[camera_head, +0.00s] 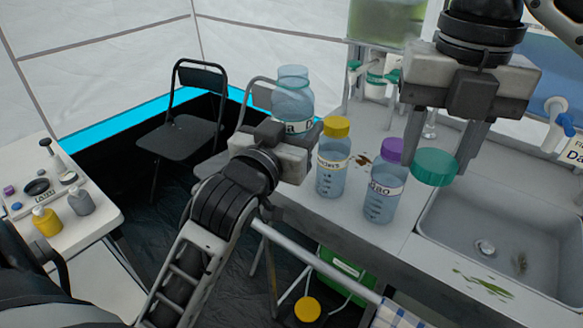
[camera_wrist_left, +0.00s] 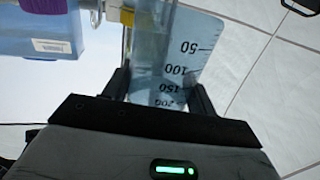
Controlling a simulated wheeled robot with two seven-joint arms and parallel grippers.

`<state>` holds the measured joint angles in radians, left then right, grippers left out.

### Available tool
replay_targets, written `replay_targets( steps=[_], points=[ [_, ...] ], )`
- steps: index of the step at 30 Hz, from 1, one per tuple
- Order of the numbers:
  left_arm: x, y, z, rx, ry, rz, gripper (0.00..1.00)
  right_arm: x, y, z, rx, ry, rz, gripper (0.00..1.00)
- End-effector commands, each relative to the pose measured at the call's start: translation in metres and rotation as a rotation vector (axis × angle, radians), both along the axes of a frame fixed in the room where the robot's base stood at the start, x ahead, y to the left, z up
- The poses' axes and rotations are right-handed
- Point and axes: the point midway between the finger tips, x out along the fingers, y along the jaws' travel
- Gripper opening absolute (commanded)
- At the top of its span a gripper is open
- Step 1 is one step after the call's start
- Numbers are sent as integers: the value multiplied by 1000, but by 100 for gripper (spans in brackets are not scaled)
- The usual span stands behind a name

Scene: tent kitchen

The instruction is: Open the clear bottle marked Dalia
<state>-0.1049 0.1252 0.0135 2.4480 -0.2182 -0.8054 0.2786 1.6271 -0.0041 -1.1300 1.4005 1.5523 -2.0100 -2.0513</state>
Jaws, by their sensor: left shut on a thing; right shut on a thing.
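A clear bottle (camera_head: 292,100) has no cap on its wide neck. My left gripper (camera_head: 288,130) is shut on its body and holds it upright above the left end of the counter. Only the end of its label shows, so the name cannot be read. In the left wrist view the bottle (camera_wrist_left: 175,60), with a volume scale, sits between both fingers of the left gripper (camera_wrist_left: 160,88). My right gripper (camera_head: 440,150) is shut on a green cap (camera_head: 434,168), held over the counter near the sink, apart from the bottle.
A yellow-capped bottle (camera_head: 333,165) and a purple-capped bottle (camera_head: 383,190) stand on the counter (camera_head: 345,222) between my grippers. A sink (camera_head: 490,215) lies to the right. A green-liquid tank (camera_head: 385,20) stands behind. A white table (camera_head: 85,215) with small containers and a black chair (camera_head: 185,135) are left.

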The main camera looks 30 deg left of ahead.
Motion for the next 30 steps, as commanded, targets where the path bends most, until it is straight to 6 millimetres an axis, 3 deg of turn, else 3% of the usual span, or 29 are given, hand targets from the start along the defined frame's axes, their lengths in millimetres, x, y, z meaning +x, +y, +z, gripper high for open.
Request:
replay_targets(
  steps=[5, 14, 18, 30],
  points=[
    [16, 20, -9, 3, 1, 30, 0, 0, 0, 0, 0, 0, 0, 15],
    [79, 58, -41, 2, 0, 28, 0, 0, 0, -1, 0, 0, 0, 15],
    [97, 69, -71, 0, 2, 27, 0, 0, 0, -6, 0, 0, 0, 15],
    [117, 80, -112, -1, 2, 25, 0, 0, 0, -10, 0, 0, 0, 15]
  ],
)
